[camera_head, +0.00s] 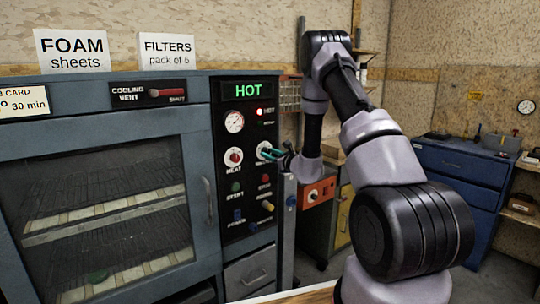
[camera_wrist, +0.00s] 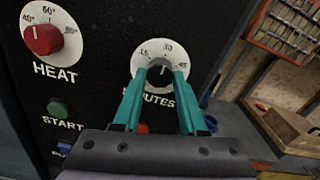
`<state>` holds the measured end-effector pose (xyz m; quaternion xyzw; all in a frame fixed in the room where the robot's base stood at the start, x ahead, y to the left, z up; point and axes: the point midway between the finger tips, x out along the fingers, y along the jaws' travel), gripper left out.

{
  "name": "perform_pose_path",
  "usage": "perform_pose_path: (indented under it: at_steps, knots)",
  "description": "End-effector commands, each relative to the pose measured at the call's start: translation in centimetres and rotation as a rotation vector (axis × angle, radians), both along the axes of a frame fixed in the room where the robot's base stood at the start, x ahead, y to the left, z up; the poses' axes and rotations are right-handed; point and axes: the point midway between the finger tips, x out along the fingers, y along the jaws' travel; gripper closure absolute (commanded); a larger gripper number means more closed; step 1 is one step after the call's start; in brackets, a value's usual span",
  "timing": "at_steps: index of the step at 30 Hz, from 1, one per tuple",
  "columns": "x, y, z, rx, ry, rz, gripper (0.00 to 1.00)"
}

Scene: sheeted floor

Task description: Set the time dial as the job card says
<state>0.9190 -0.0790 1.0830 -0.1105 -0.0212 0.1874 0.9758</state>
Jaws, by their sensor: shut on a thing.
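The time dial (camera_wrist: 160,57), lettered MINUTES, is a white disc with 15, 30 and 45 marks and a dark knob (camera_wrist: 160,72). My gripper (camera_wrist: 160,75) has its teal fingers shut on this knob, one on each side. The knob's pointer is too small and dark to read surely. In the head view the dial (camera_head: 263,150) is partly hidden behind my gripper (camera_head: 273,153). The job card (camera_head: 22,102) is cut off at the left edge; "30 min" shows on it.
The red HEAT knob (camera_wrist: 42,39) is left of the time dial; the green START button (camera_wrist: 59,108) is below HEAT. A red button shows partly behind my gripper. The oven door (camera_head: 100,128) is shut.

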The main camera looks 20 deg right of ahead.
Motion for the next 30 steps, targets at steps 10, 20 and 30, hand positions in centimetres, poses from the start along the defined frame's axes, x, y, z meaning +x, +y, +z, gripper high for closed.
perform_pose_path:
  at_steps: [10,20,30]
  knots:
    - [0.0,0.0,0.0,0.001,0.002,0.0,0.29]
    - [-0.6,-0.3,0.0,0.002,0.001,-0.001,0.29]
    - [-6.4,-2.7,-0.1,0.002,0.005,-0.003,0.29]
